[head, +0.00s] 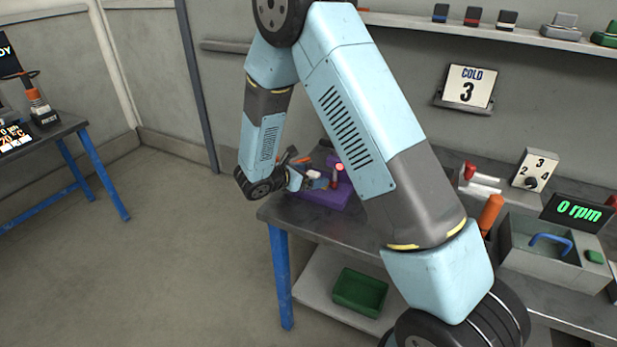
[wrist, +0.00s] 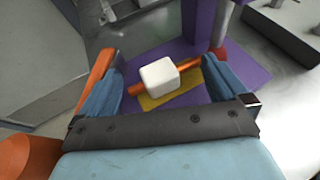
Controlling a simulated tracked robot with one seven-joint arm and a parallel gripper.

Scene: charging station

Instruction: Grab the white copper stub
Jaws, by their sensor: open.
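The white copper stub shows in the wrist view as a white block (wrist: 159,76) on a copper-orange rod (wrist: 190,65). It lies above a yellow patch on a purple base (wrist: 250,80). My gripper (wrist: 163,66) is open, with one blue finger on the left of the block and one on the right. Gaps show between the fingers and the block; the rod's ends come close to the fingers, and I cannot tell whether they touch. In the head view, my gripper (head: 300,178) is small beside the white block (head: 313,174) at the purple base (head: 330,197).
A grey post rises from the purple base, with a red part (wrist: 220,53) near it. On the bench stand an orange cylinder (head: 490,213) and a grey box with a blue handle (head: 550,241). A green bin (head: 360,291) sits below.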

